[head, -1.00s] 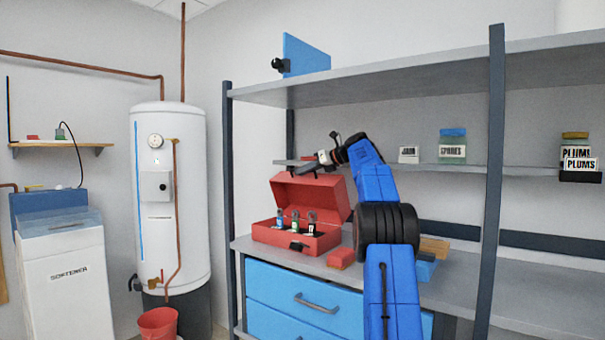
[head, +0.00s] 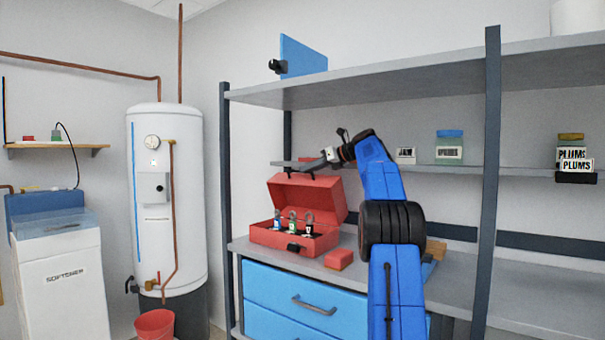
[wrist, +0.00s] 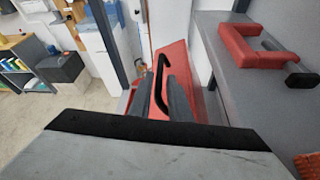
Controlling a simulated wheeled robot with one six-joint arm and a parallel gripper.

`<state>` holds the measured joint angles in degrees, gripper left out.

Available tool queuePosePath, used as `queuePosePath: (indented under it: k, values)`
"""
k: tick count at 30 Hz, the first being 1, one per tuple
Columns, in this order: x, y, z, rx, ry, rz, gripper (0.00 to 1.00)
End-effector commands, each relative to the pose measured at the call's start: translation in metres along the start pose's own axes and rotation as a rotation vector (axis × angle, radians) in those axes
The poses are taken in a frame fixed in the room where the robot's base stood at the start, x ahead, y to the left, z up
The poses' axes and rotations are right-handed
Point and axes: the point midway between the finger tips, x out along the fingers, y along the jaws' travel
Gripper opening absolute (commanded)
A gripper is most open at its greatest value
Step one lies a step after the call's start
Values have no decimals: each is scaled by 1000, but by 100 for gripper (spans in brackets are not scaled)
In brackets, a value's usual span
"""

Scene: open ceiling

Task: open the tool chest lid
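The red tool chest stands on the grey bench, with its base (head: 268,240) upright and several small labelled items inside. Its red lid (head: 325,195) is raised and leans back from the base. My gripper (head: 311,170) is just above the lid's top edge, small and dark there. In the wrist view the dark fingers of my gripper (wrist: 158,98) lie in front of a red panel (wrist: 172,58), on either side of a black bar handle (wrist: 160,70). Whether the fingers touch or clamp the handle is unclear. A grey slab with a black edge hides the lower part of that view.
A small red block (head: 339,260) lies right of the chest. The middle shelf (head: 400,166), bearing jars, is close to my gripper. A dark upright post (head: 487,190) stands right of my arm. Blue drawers (head: 305,300) are below the bench.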

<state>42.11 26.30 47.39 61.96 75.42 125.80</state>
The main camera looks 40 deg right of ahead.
Motion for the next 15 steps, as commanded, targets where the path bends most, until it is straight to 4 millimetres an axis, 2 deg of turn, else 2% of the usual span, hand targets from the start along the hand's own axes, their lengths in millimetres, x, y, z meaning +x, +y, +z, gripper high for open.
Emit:
queuePosePath:
  k: [3, 15]
  values:
    - [-26, -1, 0, 0, -1, -3, 17]
    - [-103, -1, 0, 0, -1, -2, 17]
